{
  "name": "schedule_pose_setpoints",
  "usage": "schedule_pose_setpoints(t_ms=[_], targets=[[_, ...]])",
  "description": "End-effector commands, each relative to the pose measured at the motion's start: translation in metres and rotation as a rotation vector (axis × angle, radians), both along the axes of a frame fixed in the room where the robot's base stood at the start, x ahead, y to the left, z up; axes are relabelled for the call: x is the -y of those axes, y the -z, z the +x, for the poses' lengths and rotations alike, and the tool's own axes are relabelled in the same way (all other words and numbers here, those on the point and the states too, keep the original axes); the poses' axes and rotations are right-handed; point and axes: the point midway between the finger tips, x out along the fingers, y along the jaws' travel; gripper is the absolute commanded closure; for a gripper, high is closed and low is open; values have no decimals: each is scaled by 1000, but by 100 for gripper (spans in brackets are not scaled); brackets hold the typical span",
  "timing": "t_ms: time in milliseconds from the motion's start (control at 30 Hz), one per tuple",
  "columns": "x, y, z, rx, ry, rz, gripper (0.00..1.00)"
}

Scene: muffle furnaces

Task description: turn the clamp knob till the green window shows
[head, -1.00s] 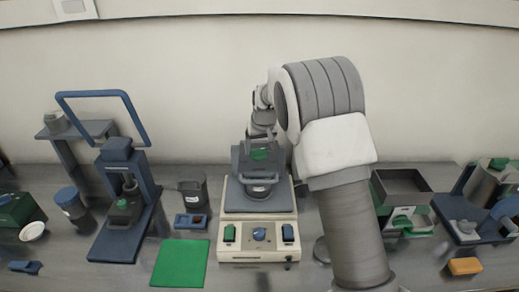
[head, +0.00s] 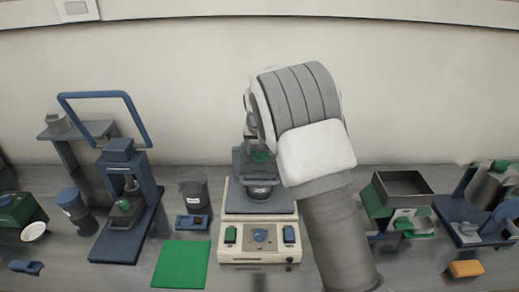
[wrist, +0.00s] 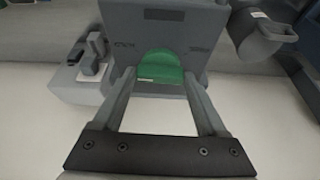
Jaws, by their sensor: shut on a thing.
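The clamp knob (wrist: 161,68) is a green rounded piece on the face of a grey block (wrist: 160,28). My gripper (wrist: 158,82) is shut on it, one finger at each side in the wrist view. In the head view the green knob (head: 261,156) shows small on the grey upper part of the machine in the middle of the bench. My arm covers the machine's right side there, and the fingers are too small to make out. I cannot make out a separate green window in either view.
The machine's cream base (head: 259,254) carries a blue dial and switches. A blue press (head: 125,200) and a green mat (head: 180,264) are on the left. A dark cup (head: 194,186) stands close to the machine. An open tray (head: 402,190) stands on the right.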

Motion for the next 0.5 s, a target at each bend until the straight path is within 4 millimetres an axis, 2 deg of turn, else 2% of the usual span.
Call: schedule_pose_setpoints(t_ms=[33,67,167,500], targets=[[0,0,0,0,1,1,81],[0,0,0,0,1,1,20],[0,0,0,0,1,1,2],[0,-4,-1,0,0,1,0]])
